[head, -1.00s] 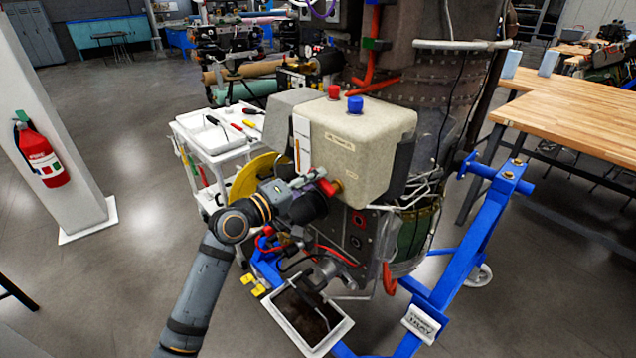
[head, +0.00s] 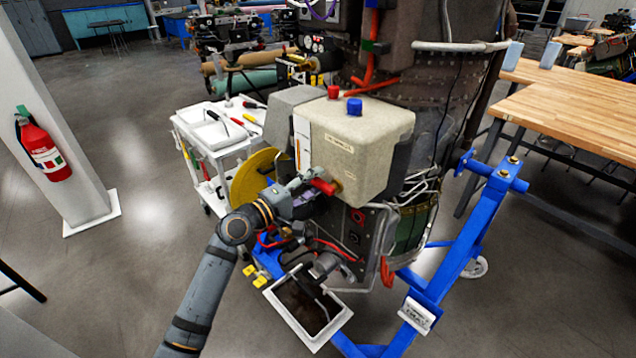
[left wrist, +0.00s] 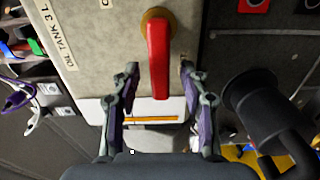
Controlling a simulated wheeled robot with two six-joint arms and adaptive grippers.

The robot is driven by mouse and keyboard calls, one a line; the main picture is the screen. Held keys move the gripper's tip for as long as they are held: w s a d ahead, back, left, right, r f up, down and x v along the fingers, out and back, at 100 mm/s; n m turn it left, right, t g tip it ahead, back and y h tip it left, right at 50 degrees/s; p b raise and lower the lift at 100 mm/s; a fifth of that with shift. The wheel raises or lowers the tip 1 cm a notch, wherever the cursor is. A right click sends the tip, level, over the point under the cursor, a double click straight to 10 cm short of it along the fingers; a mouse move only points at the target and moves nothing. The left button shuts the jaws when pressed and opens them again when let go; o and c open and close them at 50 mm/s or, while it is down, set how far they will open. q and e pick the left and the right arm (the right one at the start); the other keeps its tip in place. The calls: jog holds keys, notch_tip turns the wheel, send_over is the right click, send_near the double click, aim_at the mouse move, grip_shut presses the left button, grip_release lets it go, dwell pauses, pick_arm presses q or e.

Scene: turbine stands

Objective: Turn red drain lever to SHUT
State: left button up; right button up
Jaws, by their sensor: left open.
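The red drain lever (head: 323,186) sits on a brass fitting low on the front of the beige oil tank (head: 360,160). In the left wrist view the red lever (left wrist: 158,58) runs from its brass pivot at the top down between my fingers. My left gripper (head: 306,180) is at the lever in the head view. In the left wrist view it (left wrist: 158,85) is open, one finger on each side of the lever, with a gap showing on both sides. My right gripper is not in view.
A drain tray (head: 280,312) lies under the engine inside the blue stand (head: 462,235). A white tool cart (head: 190,130) stands behind to the left. A dark pipe (left wrist: 262,105) is close to the right finger.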

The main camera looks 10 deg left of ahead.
pick_arm(q)
jog(key=shift+o, duration=0.3)
jog(key=shift+s+a, duration=0.15)
jog(key=shift+s, duration=0.1)
jog(key=v, duration=0.6)
jog(key=shift+s, duration=0.25)
jog(key=shift+a, duration=0.1)
